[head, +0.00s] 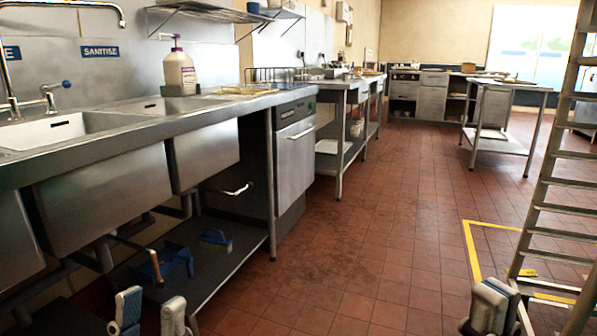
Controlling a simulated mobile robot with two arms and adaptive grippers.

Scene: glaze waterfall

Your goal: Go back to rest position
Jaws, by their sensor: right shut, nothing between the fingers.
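My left gripper (151,312) shows at the bottom edge, left of centre, in front of the shelf under the sink. Its two grey fingertips stand apart with nothing seen between them. My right gripper (490,303) shows at the bottom right, over the tiled floor and just left of a tall metal rack. Its fingertips are together and it is empty. The lower parts of both grippers are cut off by the picture's edge.
A steel sink unit (205,108) fills the left side, with a soap pump bottle (179,70) on it. Blue items (175,260) lie on its lower shelf (215,264). The metal rack (557,182) stands close on the right. The red tiled floor (375,220) between is clear.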

